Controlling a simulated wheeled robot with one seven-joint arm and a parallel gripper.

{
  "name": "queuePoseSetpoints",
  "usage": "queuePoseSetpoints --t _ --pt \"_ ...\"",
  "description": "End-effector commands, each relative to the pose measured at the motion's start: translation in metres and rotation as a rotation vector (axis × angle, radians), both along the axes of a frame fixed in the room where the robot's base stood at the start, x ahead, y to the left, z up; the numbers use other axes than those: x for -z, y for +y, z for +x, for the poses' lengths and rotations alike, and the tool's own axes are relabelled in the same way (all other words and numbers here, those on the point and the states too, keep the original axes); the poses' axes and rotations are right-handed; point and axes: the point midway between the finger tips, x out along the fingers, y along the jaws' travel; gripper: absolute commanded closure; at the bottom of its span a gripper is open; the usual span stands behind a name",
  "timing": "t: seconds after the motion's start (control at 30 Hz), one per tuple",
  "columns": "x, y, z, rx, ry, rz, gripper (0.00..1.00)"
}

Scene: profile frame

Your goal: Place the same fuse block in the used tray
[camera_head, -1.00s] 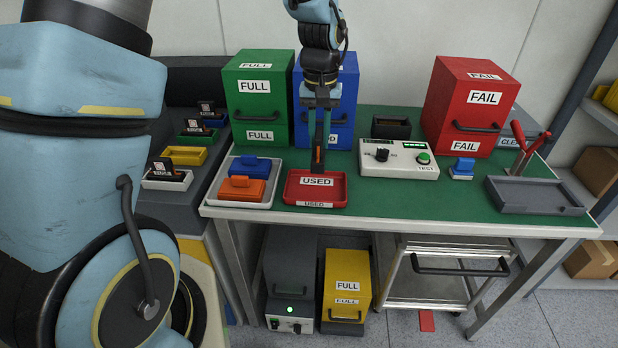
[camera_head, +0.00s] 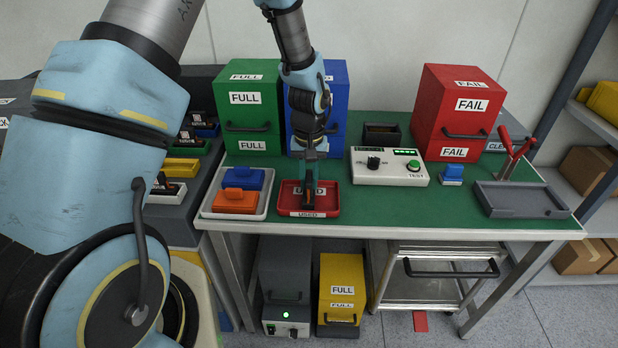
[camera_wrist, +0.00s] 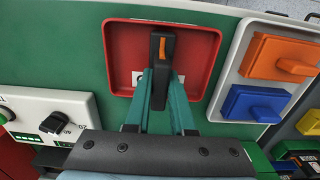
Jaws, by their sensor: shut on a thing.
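The red used tray (camera_head: 330,203) lies near the front edge of the green bench, left of centre; it also shows in the wrist view (camera_wrist: 210,36). My gripper (camera_head: 310,184) is over the tray, pointing down. Its green fingers (camera_wrist: 160,84) are shut on a black fuse block (camera_wrist: 155,60) with an orange stripe. The block (camera_head: 308,200) is within the tray's outline, low over or on its floor; I cannot tell whether it touches. It partly hides the white USED label on the tray floor.
A pale tray (camera_head: 207,207) with a blue block (camera_head: 248,178) and an orange block (camera_head: 236,201) stands close on the left. The white tester (camera_head: 390,169) stands to the right. Green (camera_head: 252,105) and blue (camera_head: 335,100) cabinets stand behind.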

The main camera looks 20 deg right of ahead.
Motion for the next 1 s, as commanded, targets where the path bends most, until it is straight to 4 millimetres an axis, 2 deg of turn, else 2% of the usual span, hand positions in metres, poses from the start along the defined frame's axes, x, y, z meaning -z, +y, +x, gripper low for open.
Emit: queuePoseSetpoints --t 0.23,0.27,0.5,0.77,0.9,1.0 --pt "0.004 0.0 0.0 0.0 0.0 0.0 1.0" --pt "0.003 0.0 0.0 0.0 0.0 0.0 0.76" --pt "0.003 0.0 0.0 0.0 0.0 0.0 0.49" --pt "0.002 0.0 0.0 0.0 0.0 0.0 0.48" --pt "-0.006 -0.001 0.001 -0.001 -0.002 -0.002 0.48" --pt "-0.021 -0.001 0.001 -0.002 -0.004 -0.004 0.48"
